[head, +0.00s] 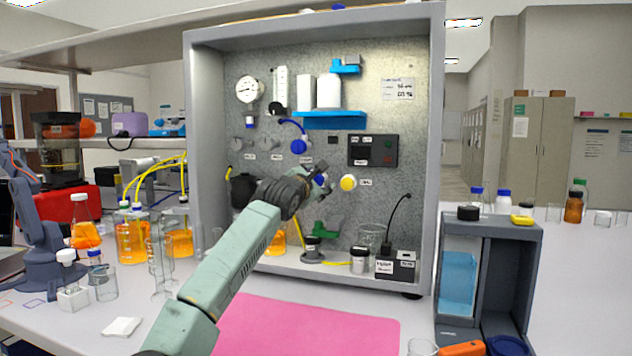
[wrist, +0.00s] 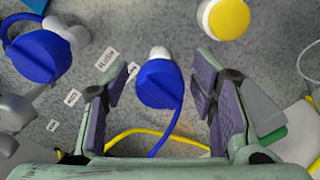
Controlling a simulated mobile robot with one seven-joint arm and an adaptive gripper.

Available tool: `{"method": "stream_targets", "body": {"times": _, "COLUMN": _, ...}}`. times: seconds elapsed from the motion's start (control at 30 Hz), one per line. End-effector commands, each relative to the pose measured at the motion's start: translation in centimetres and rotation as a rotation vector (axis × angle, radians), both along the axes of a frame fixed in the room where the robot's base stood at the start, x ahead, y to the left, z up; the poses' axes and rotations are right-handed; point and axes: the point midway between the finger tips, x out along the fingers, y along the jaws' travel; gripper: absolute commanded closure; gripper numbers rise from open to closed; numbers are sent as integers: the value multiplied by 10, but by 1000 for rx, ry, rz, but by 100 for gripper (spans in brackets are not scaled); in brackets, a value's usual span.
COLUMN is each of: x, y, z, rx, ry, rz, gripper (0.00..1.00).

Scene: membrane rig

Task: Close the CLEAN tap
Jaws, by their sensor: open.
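A blue tap (wrist: 158,84) with a white stem sits between the two purple-padded fingers of my gripper (wrist: 161,86) in the wrist view. The fingers are open, with a gap on each side of the tap. A second blue tap (wrist: 40,56) is at the upper left, outside the fingers, and also shows in the head view (head: 299,146). The label (wrist: 107,60) beside it seems to read FLUSH. A label partly hidden by the left finger cannot be read, so I cannot tell which tap is marked CLEAN. In the head view my gripper (head: 318,182) is close to the panel.
A yellow round knob (wrist: 227,18) is just above and right of my gripper, also in the head view (head: 348,183). Grey taps (head: 238,143) are at the left on the panel. A yellow tube (wrist: 130,134) runs below the tap. The pink mat (head: 310,325) is clear.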

Motion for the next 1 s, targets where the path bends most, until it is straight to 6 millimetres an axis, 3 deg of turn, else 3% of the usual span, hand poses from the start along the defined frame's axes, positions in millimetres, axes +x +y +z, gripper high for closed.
{"method": "stream_targets", "body": {"times": 0.27, "x": -1, "y": 0, "z": 0, "rx": 0, "ry": 0, "rz": 0, "gripper": 47}}
{"method": "stream_targets", "body": {"times": 0.43, "x": -12, "y": 5, "z": 0, "rx": 0, "ry": -1, "rz": 1, "gripper": 47}}
{"method": "stream_targets", "body": {"times": 0.8, "x": -81, "y": 28, "z": 0, "rx": 1, "ry": -2, "rz": 0, "gripper": 47}}
{"method": "stream_targets", "body": {"times": 1.0, "x": -107, "y": 36, "z": -1, "rx": -1, "ry": 1, "rz": 1, "gripper": 47}}
